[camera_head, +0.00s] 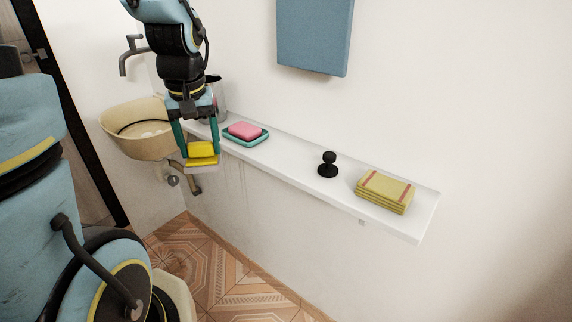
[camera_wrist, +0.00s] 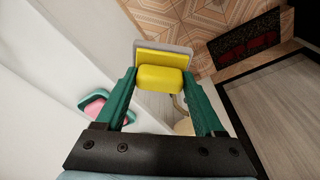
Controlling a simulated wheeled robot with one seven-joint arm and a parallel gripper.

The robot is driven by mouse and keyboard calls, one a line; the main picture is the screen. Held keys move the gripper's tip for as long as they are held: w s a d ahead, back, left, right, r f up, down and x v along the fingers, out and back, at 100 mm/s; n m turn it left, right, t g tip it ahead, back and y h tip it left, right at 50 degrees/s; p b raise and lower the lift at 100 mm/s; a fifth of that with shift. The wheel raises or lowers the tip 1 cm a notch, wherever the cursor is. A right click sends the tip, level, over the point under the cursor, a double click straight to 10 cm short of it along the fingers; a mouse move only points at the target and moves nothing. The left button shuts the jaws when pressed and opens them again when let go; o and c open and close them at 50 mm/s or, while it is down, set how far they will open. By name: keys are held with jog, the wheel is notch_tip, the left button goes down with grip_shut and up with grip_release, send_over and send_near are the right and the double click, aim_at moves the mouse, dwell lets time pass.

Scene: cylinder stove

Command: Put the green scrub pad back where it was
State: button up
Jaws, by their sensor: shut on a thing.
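My gripper (camera_head: 200,150) has dark green fingers and is shut on a yellow block (camera_head: 202,149). It holds the block in the air, in front of the shelf's left end and beside the basin. Below the block is a wider flat yellow slab with a pale grey edge (camera_head: 202,165), seemingly joined to it. In the wrist view, the yellow block (camera_wrist: 160,79) sits between the fingertips, with the grey-edged slab (camera_wrist: 163,48) beyond. I see no green on the held thing, so I cannot tell whether it is the scrub pad.
A white wall shelf (camera_head: 290,162) carries a pink soap (camera_head: 245,130) in a green dish (camera_head: 231,139), a black knobbed object (camera_head: 328,165) and folded yellow cloths (camera_head: 384,192). A metallic container (camera_head: 219,98) stands behind my gripper. A beige basin (camera_head: 128,146) is left. Bare shelf lies between dish and knob.

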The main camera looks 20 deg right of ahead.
jog(key=s+d+r+b, duration=0.25)
jog(key=s+r, duration=0.25)
jog(key=s, duration=0.4)
jog(key=w+d+p, duration=0.2)
jog(key=w+d, duration=0.2)
jog(key=d, duration=0.4)
jog(key=w+d+p, duration=0.2)
jog(key=w+d, duration=0.3)
jog(key=d, duration=0.4)
jog(key=shift+m, duration=0.3)
jog(key=f, duration=0.1)
jog(key=f+p, duration=0.1)
jog(key=f, duration=0.3)
jog(key=shift+s+a+f, duration=0.1)
jog(key=shift+a+f, duration=0.15)
jog(key=shift+a, duration=0.05)
jog(key=shift+d+f+p, duration=0.2)
jog(key=shift+f+p, duration=0.25)
jog(key=shift+f, duration=0.05)
jog(key=shift+f, duration=0.15)
jog(key=o, duration=1.3)
